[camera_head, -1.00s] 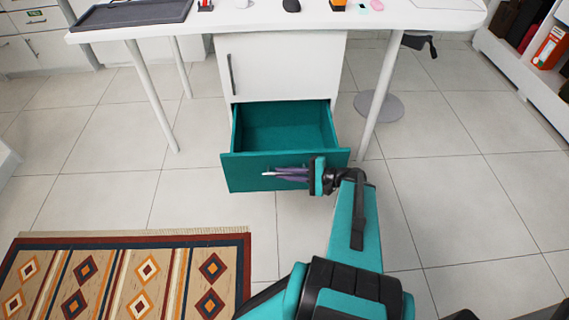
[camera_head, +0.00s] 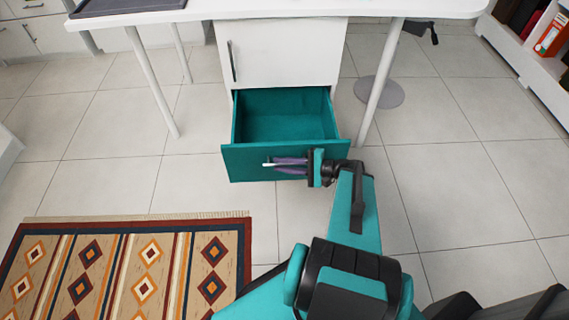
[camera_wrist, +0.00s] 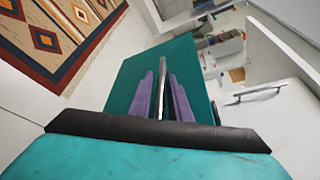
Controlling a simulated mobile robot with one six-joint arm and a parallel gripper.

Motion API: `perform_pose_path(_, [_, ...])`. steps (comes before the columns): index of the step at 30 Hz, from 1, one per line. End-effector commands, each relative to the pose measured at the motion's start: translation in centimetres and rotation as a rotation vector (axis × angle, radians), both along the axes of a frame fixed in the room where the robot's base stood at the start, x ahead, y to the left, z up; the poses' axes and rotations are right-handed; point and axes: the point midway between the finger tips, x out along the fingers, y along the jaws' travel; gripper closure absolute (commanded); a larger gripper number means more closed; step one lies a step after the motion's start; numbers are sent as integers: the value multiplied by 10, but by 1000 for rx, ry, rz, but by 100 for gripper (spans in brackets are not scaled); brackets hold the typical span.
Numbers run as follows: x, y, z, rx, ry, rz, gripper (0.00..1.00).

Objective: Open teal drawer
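The teal drawer (camera_head: 240,165) is the lower drawer of the white cabinet under the desk. It is pulled well out, and its empty teal inside shows from above. Its pale bar handle (camera_head: 268,164) sticks out to the left of my gripper's fingers. My gripper (camera_head: 290,166) is at the drawer front, with its purple fingers along the handle. The teal drawer front (camera_wrist: 125,85) fills the middle of that view.
A white cabinet door (camera_head: 285,55) above the drawer is shut. Desk legs (camera_head: 380,85) stand on both sides. A patterned rug (camera_head: 120,265) lies at lower left, and a shelf (camera_head: 540,75) stands at right.

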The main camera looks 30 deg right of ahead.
Motion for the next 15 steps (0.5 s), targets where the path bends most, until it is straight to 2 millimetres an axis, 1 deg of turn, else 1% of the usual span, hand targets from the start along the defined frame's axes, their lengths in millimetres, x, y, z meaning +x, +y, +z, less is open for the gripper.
perform_pose_path(9, [0, -4, 1, -4, -1, -6, 83])
perform_pose_path(15, [-7, -11, 3, -6, -1, -9, 83])
